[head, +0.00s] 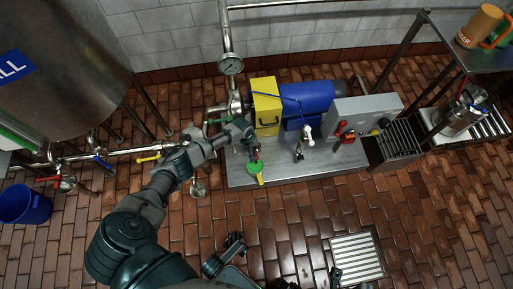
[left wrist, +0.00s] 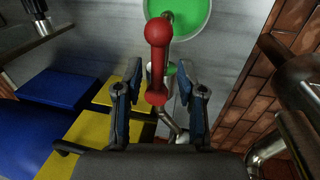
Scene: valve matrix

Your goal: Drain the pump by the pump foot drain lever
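A red lever (left wrist: 157,45) with a knobbed end shows in the left wrist view, with a green round bowl (left wrist: 200,18) behind it. In the head view the small red lever (head: 256,154) sits just above the green bowl (head: 254,168), at the front left of the pump's base plate. My left gripper (head: 249,138) is right at the lever. In the left wrist view my left gripper (left wrist: 159,82) is open, one finger on each side of the lever's near end, with visible gaps. Dark parts at the head view's bottom edge do not clearly show my right gripper's state.
The yellow guard (head: 265,104) and blue motor (head: 306,97) stand behind the lever. A grey control box (head: 366,108) is to the right. A pressure gauge (head: 230,63) rises on a pipe behind. A floor grate (head: 356,258) and a blue bucket (head: 24,204) are on the brick floor.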

